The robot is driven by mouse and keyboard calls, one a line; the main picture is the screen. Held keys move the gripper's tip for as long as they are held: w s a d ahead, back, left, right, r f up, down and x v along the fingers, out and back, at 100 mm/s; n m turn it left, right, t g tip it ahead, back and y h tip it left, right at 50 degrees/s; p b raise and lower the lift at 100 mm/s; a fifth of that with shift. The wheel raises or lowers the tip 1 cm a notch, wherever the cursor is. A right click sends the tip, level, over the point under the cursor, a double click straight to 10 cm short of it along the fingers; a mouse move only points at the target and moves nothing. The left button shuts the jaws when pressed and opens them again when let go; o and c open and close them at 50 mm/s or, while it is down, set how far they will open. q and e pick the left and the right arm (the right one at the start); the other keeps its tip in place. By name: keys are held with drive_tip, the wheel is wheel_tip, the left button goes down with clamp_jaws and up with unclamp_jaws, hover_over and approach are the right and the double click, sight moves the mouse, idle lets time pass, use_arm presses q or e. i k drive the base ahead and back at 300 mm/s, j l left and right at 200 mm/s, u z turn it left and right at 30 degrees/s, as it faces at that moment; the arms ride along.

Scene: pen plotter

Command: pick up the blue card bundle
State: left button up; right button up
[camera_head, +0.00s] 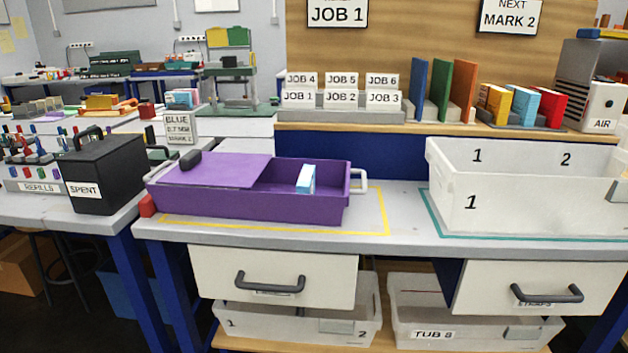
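A small light-blue and white block (307,179), which looks like a card bundle, stands inside the purple tray (270,207) toward its right end. A purple lid (215,170) covers the tray's left part. Another light-blue bundle (525,104) stands on the wooden shelf between a yellow bundle (496,103) and a red bundle (550,107). I cannot tell from the picture which of the two is the blue card bundle. Neither of my grippers is in view.
A white bin (500,211) marked 1 and 2 stands right of the tray, with bare bench between them. A black SPENT box (106,175) is at the left. Drawers (270,275) and tubs (470,330) are below. Job cards (341,98) stand on the shelf.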

sight(305, 184)
drive_tip(key=i+j+z, duration=0.2)
drive_tip(key=i+z, duration=0.25)
drive_tip(key=i+j+z, duration=0.2)
drive_tip(key=z, duration=0.2)
drive_tip(key=j, duration=0.1)
